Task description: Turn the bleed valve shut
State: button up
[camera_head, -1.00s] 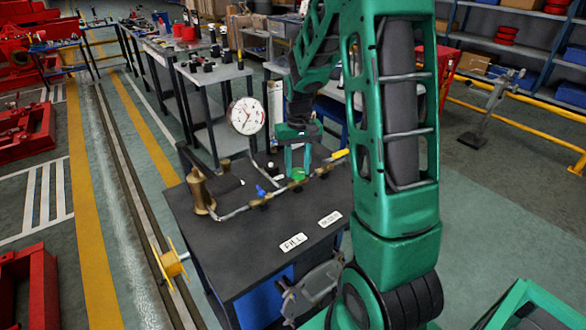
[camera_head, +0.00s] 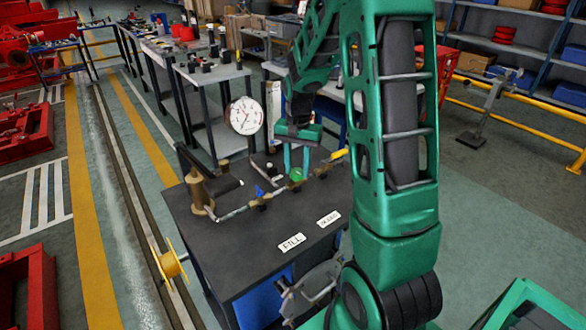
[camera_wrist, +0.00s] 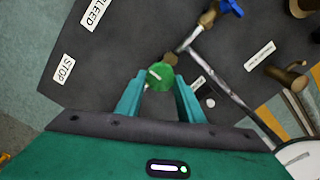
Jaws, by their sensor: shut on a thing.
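A row of small valves sits on a pipe along the dark bench top. How far the valve is turned cannot be told.
A blue-handled valve (camera_head: 261,191) is left of the green knob and a yellow handle (camera_head: 339,154) is right. A dial gauge (camera_head: 244,116) and a brass hand pump (camera_head: 200,190) stand nearby on the left.

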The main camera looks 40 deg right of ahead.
aim_at(297, 171)
jog(key=shift+s+a, duration=0.15)
jog(key=shift+a, duration=0.1)
jog(key=o, duration=1.1)
jog(key=shift+c, duration=0.2)
jog(key=shift+d, duration=0.1)
jog(key=shift+r, duration=0.1)
jog(key=shift+r, duration=0.3)
notch_tip(297, 171, up, 10)
